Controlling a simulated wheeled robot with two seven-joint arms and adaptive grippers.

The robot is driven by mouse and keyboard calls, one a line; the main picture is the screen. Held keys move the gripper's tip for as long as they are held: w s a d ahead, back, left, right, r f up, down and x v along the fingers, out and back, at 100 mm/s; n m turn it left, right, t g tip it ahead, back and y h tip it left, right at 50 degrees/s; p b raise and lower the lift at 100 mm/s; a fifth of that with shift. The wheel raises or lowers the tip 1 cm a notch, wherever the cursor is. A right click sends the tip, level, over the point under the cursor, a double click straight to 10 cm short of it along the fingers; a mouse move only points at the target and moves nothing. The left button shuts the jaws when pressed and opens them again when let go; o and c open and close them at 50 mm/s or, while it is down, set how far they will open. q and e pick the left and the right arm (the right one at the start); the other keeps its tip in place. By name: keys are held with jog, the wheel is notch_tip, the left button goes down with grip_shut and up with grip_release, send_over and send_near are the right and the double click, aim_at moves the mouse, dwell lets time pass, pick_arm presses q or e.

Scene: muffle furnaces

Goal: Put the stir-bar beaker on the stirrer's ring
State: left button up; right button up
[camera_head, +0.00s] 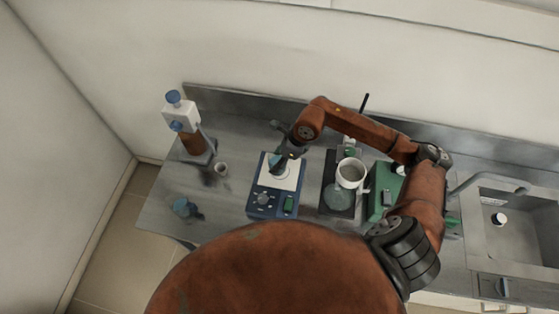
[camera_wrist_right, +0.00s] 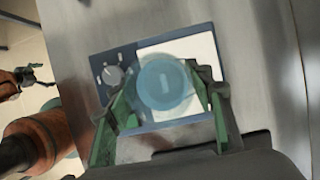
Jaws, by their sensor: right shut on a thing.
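The stirrer (camera_head: 262,201) is a blue box with a white square top, a knob and a green display. It also shows in the right wrist view (camera_wrist_right: 101,66). My right gripper (camera_head: 279,158) is over the back of the white top. In the right wrist view my right gripper (camera_wrist_right: 166,108) is shut around a translucent blue beaker (camera_wrist_right: 165,82), above the white top. A small pale mark shows inside the beaker; I cannot tell if it is the stir bar. Any ring is hidden. I cannot tell whether the beaker touches the top. My left gripper (camera_wrist_right: 38,75) shows small at the left.
A brown bottle with a dispenser (camera_head: 190,140) and a small cup (camera_head: 221,168) stand left of the stirrer. A sink (camera_head: 510,235) is far right.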

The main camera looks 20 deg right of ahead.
jog(key=f, duration=0.1)
jog(key=w+d+f, duration=0.2)
jog(key=shift+w+d+f+p, duration=0.1)
jog(key=shift+f+p, duration=0.25)
jog(key=shift+p, duration=0.05)
notch_tip(320, 180, down, 2)
jog(key=shift+f+p, duration=0.1)
jog(key=shift+p, duration=0.55)
jog(key=shift+f, duration=0.4)
jog(key=o, duration=0.9)
jog(key=shift+f, duration=0.2)
jog(key=o, duration=0.5)
jog(key=shift+c, duration=0.2)
jog(key=shift+r, duration=0.1)
